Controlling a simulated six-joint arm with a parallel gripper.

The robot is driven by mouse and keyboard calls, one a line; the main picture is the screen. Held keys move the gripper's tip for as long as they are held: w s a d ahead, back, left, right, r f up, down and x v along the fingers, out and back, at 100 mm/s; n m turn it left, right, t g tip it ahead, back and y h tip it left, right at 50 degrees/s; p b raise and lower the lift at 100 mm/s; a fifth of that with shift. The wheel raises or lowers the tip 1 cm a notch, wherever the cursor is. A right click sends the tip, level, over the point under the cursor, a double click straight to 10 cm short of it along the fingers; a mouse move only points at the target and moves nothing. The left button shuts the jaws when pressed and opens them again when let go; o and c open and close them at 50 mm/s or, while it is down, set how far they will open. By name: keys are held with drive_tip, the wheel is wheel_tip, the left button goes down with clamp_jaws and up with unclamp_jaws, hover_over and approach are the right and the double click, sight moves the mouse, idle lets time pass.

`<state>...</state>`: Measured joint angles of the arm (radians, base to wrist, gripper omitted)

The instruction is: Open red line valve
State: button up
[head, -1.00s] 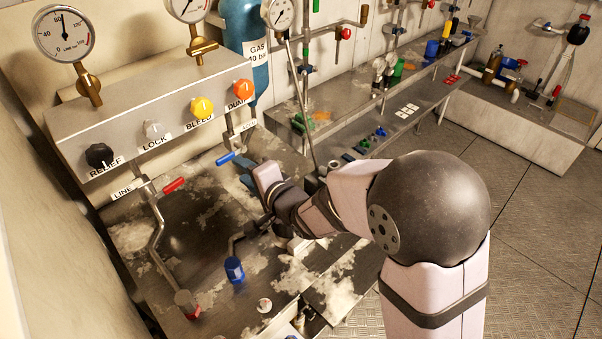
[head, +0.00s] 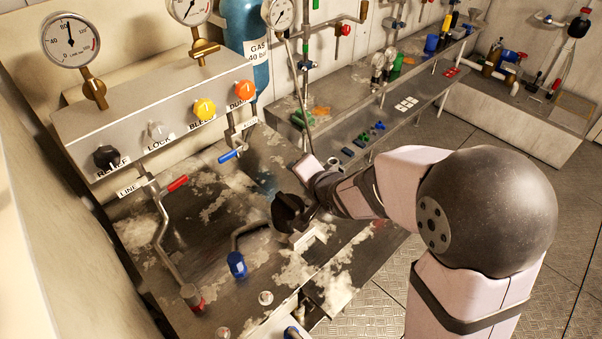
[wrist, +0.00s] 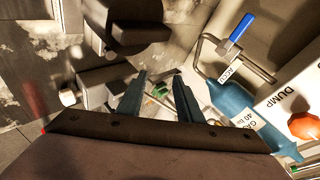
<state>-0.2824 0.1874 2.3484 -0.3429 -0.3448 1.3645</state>
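The red line valve handle (head: 178,184) is in the head view, on a pipe just right of the LINE label (head: 130,190), below the knob panel. The handle points up and to the right. My gripper (head: 290,212) is in the head view, to the right of the red handle and well apart from it, over the stained bench; its fingers are not clear there. In the wrist view the two teal fingers (wrist: 160,78) stand apart with nothing seen between them. The red handle cannot be made out in the wrist view.
The blue ACCU handle (head: 231,155) sits between the red handle and the gas bottle (head: 245,45); it also shows in the wrist view (wrist: 242,27). The panel (head: 165,125) carries several knobs. A bent pipe with a blue cap (head: 237,264) stands left of my gripper.

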sight(178, 185)
idle(0.4)
drive_tip(key=s+a+t+y+b, duration=0.1)
drive_tip(key=s+a+y+b, duration=0.1)
drive_tip(key=a, duration=0.6)
drive_tip(key=s+a+r+t+y+b, duration=0.1)
drive_tip(key=s+a+y+b, duration=0.1)
drive_tip(key=a, duration=0.7)
drive_tip(key=s+a+r+y+b, duration=0.1)
drive_tip(key=s+a+y+b, duration=0.2)
drive_tip(key=a, duration=0.5)
drive_tip(key=shift+a+n+t+y, duration=0.3)
drive_tip(key=shift+t+y, duration=0.1)
drive_tip(key=shift+y, duration=0.2)
drive_tip(key=shift+s+a, duration=0.3)
drive_tip(key=shift+w, duration=0.1)
drive_tip(key=p+x, duration=0.1)
drive_tip(key=x, duration=0.6)
drive_tip(key=shift+p, duration=0.35)
drive_tip(key=shift+a, duration=0.1)
